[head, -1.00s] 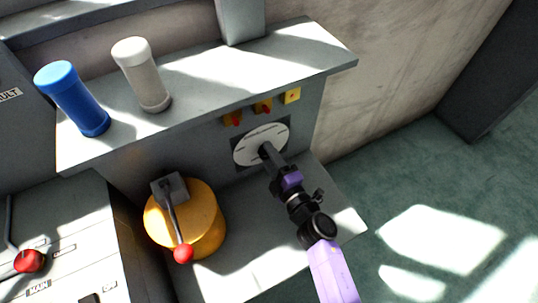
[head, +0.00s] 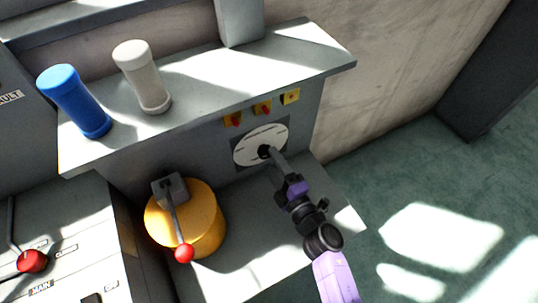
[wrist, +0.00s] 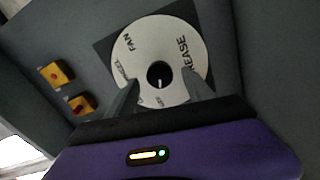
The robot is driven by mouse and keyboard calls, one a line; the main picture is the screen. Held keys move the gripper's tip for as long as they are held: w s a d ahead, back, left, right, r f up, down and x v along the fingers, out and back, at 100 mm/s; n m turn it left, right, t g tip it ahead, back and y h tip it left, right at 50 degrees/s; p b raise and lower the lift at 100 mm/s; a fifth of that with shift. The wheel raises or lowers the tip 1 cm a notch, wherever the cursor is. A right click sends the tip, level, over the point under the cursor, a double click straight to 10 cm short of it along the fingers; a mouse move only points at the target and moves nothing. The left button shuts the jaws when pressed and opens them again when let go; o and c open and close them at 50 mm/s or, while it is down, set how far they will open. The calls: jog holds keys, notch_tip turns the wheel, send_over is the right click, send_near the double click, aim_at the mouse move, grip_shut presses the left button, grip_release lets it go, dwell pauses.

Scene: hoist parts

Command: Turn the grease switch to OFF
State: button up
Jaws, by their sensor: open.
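A round white dial plate (head: 262,145) is on the grey panel, with a small dark knob (wrist: 159,74) at its centre that carries a white mark. The wrist view shows the word FAN on the plate's upper left and GREASE, partly hidden, on its right; other words are cut off or too small to read. My gripper (head: 274,155) is open in front of the dial. In the wrist view its two fingers (wrist: 160,86) stand either side of the knob, apart from it. I see no readable OFF mark.
Several yellow plates with red knobs (head: 263,108) sit above the dial under a grey shelf (head: 215,75). A blue cylinder (head: 75,100) and a white one (head: 142,77) stand on the shelf. A yellow drum (head: 200,222) with a red-ended lever (head: 183,253) is at lower left.

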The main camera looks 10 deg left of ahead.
jog(key=v, duration=0.4)
jog(key=shift+s+d, duration=0.25)
jog(key=shift+s, duration=0.1)
jog(key=shift+o, duration=0.5)
jog(key=shift+o, duration=0.8)
jog(key=shift+p, duration=0.3)
jog(key=shift+p+v, duration=0.55)
jog(key=shift+v, duration=1.65)
jog(key=s+d+r+p, duration=0.2)
jog(key=s+d+p, duration=0.1)
jog(key=s+d, duration=0.1)
jog(key=shift+s, duration=0.9)
